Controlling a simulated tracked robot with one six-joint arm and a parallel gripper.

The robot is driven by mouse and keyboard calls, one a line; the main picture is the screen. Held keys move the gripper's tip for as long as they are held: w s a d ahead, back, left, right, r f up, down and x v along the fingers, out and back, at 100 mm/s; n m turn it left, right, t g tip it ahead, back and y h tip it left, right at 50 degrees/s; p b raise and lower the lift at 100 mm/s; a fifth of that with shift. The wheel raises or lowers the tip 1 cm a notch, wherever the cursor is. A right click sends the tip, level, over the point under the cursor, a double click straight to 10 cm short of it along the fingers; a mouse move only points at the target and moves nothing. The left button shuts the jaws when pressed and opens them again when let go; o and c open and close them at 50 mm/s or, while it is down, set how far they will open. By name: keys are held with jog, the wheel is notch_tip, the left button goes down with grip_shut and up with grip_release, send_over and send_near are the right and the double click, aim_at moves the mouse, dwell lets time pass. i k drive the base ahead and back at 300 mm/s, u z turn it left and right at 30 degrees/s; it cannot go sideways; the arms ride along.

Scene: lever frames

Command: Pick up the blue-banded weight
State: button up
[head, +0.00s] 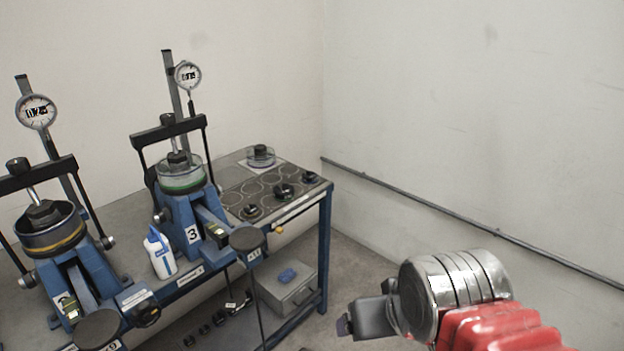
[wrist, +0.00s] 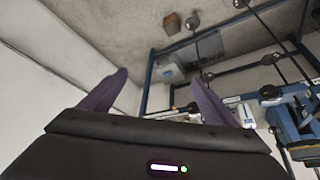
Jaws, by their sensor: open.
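No weight with a clear blue band can be made out. Several small dark weights stand on the bench's tray, among them a round black one (head: 284,191), one nearer the front (head: 252,210) and one at the right edge (head: 310,177). More dark weights (head: 204,329) sit low under the bench; any band colour is too small to tell. My gripper (head: 346,325) is at the lower right in the head view, well apart from the bench. In the wrist view my gripper (wrist: 160,85) has its two fingers spread, with nothing between them.
Lever frame 3 (head: 193,236) stands mid-bench, another (head: 75,270) at left. A white bottle (head: 160,252) stands between them. A hanger disc (head: 247,239) projects in front. A grey box (head: 287,290) with a blue item is below the bench. A pipe (head: 430,205) runs along the right wall.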

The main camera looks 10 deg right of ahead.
aim_at(311, 177)
jog(key=z, duration=1.05)
jog(key=i, duration=3.05)
